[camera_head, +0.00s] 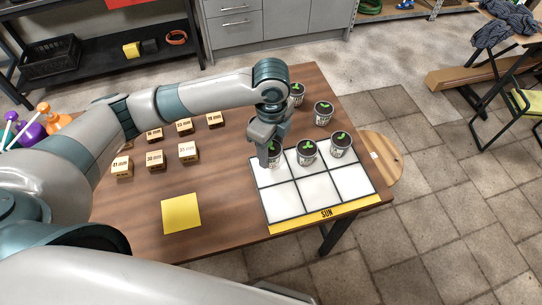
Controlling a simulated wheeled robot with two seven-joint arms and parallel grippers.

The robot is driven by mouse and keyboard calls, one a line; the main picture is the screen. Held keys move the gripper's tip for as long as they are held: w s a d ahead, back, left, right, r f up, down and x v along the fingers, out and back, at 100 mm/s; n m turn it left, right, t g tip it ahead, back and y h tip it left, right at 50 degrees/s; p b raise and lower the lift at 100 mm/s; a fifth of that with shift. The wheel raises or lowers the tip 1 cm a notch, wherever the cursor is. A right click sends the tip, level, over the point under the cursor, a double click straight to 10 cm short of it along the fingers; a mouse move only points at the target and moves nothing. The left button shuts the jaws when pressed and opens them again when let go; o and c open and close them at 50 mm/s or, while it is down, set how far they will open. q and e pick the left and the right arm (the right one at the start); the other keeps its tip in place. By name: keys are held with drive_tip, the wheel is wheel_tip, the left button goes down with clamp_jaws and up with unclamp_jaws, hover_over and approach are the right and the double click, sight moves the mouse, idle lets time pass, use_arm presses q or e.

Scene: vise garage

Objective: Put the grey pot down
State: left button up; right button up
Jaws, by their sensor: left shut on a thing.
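My left gripper (267,157) comes down from above at the back left of the white gridded mat (318,187) marked SUN. It is shut on the grey pot (276,161), which holds a green seedling and is partly hidden by the fingers. The pot is over or on the back-left cell; I cannot tell whether its base touches the mat. A second pot (307,154) stands upright in the back-middle cell and a third pot (340,147) in the back-right cell. My right gripper is not in view.
Two more potted seedlings stand behind the mat, a near one (323,114) and a far one (297,95). Several small labelled wooden blocks (155,160) and a yellow square (181,214) lie on the brown table (225,185). The mat's front row is empty.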

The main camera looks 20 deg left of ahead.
sight(271, 148)
use_arm(q)
drive_tip(key=shift+f+p, duration=0.55)
drive_tip(key=shift+f, duration=1.4)
drive_tip(key=shift+f, duration=0.15)
drive_tip(key=o, duration=1.1)
wheel_tip(271, 148, up, 12)
drive_tip(key=shift+r+b, duration=0.15)
drive_tip(key=shift+b, duration=1.1)
